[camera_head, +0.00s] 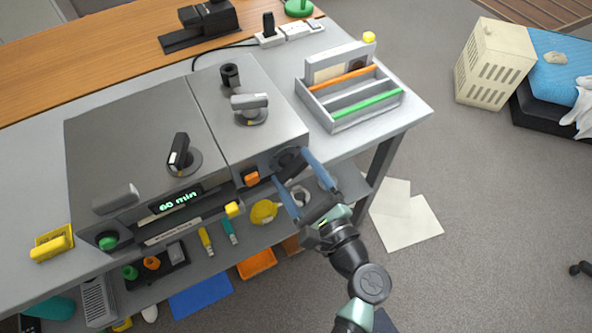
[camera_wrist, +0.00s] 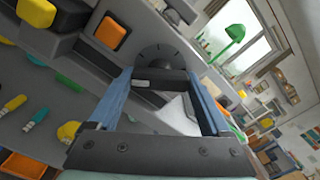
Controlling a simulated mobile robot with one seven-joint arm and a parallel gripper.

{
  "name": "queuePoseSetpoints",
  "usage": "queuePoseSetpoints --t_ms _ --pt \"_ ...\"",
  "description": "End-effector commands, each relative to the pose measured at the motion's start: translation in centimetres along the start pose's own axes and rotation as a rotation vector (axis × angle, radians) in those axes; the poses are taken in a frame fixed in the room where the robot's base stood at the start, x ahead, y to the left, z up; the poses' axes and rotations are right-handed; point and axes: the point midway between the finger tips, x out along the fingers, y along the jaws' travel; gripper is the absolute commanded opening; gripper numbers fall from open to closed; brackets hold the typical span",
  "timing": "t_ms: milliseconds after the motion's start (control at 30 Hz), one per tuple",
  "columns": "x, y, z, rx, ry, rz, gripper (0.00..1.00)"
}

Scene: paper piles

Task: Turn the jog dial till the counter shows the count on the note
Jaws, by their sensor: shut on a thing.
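The grey machine (camera_head: 140,130) stands on the bench. A lit green counter (camera_head: 175,198) on its front appears to read "60 min". The dark round jog dial (camera_head: 287,158) is on the front face at the right, next to an orange square button (camera_head: 251,178). My gripper (camera_head: 290,170) has its blue fingers on either side of the dial and is shut on its grip bar. The wrist view shows the dial (camera_wrist: 163,56) ahead, with its bar between the fingertips. I cannot make out a note with a readable count.
A yellow block (camera_head: 233,209) and other knobs are near the dial. A grey tray (camera_head: 330,118) with orange and green strips stands on the bench at right. A lower shelf holds small tools and a yellow round item (camera_head: 264,211). Paper sheets (camera_head: 410,220) lie on the floor.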

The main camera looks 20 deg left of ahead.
Motion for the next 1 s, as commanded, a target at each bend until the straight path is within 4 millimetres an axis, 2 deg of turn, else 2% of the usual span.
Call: queuePoseSetpoints --t_ms 267,700,1000 --pt "-0.05 0.11 -0.17 -0.099 0.000 0.000 0.27" --pt "-0.07 0.12 -0.26 -0.440 0.000 0.000 0.27" --pt "-0.08 0.07 -0.20 -0.616 0.001 0.001 0.27"
